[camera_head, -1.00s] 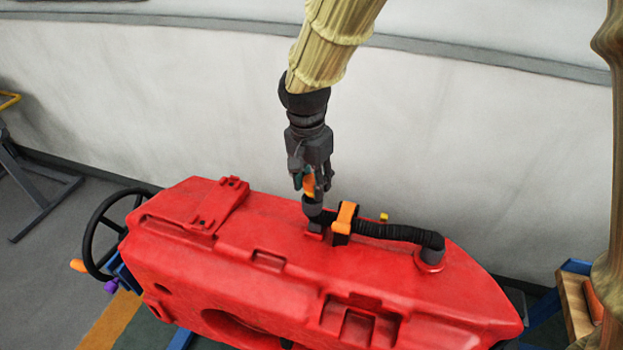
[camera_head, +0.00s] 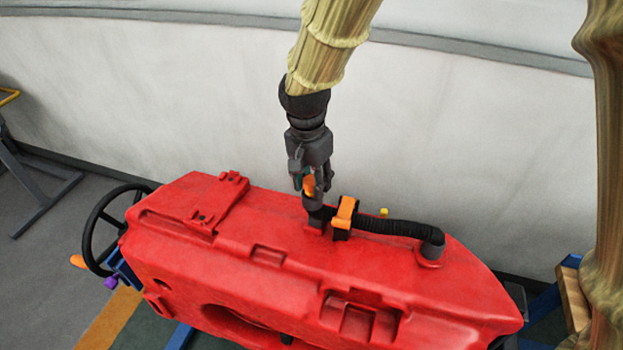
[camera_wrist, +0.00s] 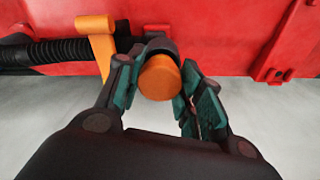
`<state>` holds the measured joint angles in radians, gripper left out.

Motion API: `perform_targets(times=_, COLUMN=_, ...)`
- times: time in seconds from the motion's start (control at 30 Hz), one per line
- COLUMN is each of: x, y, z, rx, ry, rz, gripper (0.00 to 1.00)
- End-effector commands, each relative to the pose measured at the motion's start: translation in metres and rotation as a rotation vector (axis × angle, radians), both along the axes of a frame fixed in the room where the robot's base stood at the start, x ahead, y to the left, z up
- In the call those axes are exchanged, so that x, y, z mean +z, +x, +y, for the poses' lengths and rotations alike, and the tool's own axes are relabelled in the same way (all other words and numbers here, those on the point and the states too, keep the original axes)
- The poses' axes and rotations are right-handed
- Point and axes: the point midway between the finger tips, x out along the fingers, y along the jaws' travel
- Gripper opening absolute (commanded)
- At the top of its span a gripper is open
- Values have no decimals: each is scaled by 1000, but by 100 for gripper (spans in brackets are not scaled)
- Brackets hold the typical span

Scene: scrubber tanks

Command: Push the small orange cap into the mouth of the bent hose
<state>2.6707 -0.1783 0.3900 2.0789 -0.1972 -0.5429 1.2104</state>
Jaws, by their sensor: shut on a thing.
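The small orange cap (camera_wrist: 159,77) is between the green-padded fingers of my gripper (camera_wrist: 157,88) in the wrist view. It also shows in the head view (camera_head: 309,185), low between the fingertips. My gripper (camera_head: 310,181) points down and is shut on the cap. The bent hose (camera_head: 395,229) is black and ribbed, lying along the top of the red tank. Its upturned dark mouth (camera_head: 309,201) is directly under the cap. In the wrist view the dark rim (camera_wrist: 160,46) shows behind the cap. I cannot tell how deep the cap sits in it.
The red tank (camera_head: 215,255) lies below my gripper. An orange clip (camera_head: 346,212) holds the hose just right of the mouth, close to the fingers. A black steering wheel (camera_head: 92,232) is at the left. A pale wall (camera_head: 150,100) stands behind.

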Motion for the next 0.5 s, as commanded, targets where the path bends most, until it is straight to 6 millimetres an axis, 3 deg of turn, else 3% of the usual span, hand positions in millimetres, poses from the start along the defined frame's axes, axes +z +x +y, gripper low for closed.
perform_targets(times=0.5, x=-7, y=0, z=0, rx=0, ry=0, rz=0, gripper=21)
